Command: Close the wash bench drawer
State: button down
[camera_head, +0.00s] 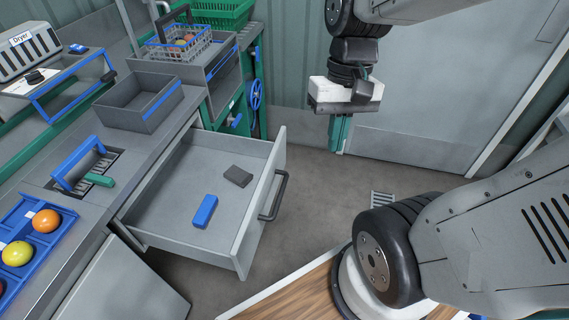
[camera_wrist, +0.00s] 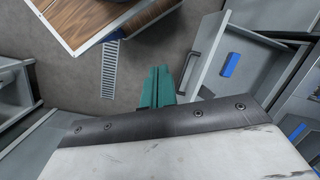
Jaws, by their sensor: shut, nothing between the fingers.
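The wash bench drawer (camera_head: 262,200) is pulled far out from the grey wash bench (camera_head: 100,175) in the head view. It has a dark bar handle (camera_head: 273,197) on its front panel. A blue block (camera_head: 205,211) and a dark grey block (camera_head: 238,176) lie on its floor. The drawer also shows at the right of the wrist view (camera_wrist: 216,62), with its handle (camera_wrist: 189,71). My gripper (camera_head: 339,135) has green fingers, shut and empty, pointing down. It is beyond the drawer front and to its right, apart from it. In the wrist view the fingers (camera_wrist: 158,85) are left of the handle.
A wire basket (camera_head: 183,43) stands behind. A wood-topped surface (camera_head: 300,295) is at the lower right. Floor between drawer and door is clear.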

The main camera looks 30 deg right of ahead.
jog(key=w+d+f+m+t+y, duration=0.25)
jog(key=w+f+m, duration=0.25)
jog(key=f+m, duration=0.25)
jog(key=w+d+f+m+t+y, duration=0.2)
jog(key=w+d+f+m, duration=0.2)
jog(key=f+m, duration=0.3)
jog(key=w+d+f+m+t+y, duration=0.25)
jog(key=w+f+m, duration=0.3)
jog(key=f, duration=0.35)
jog(key=m+t+h, duration=0.1)
jog(key=m+h, duration=0.1)
jog(key=m, duration=0.2)
send_near(280, 166)
jog(key=s+f+x, duration=0.1)
jog(key=x, duration=0.3)
jog(key=shift+w+a, duration=0.55)
jog(key=shift+w, duration=0.3)
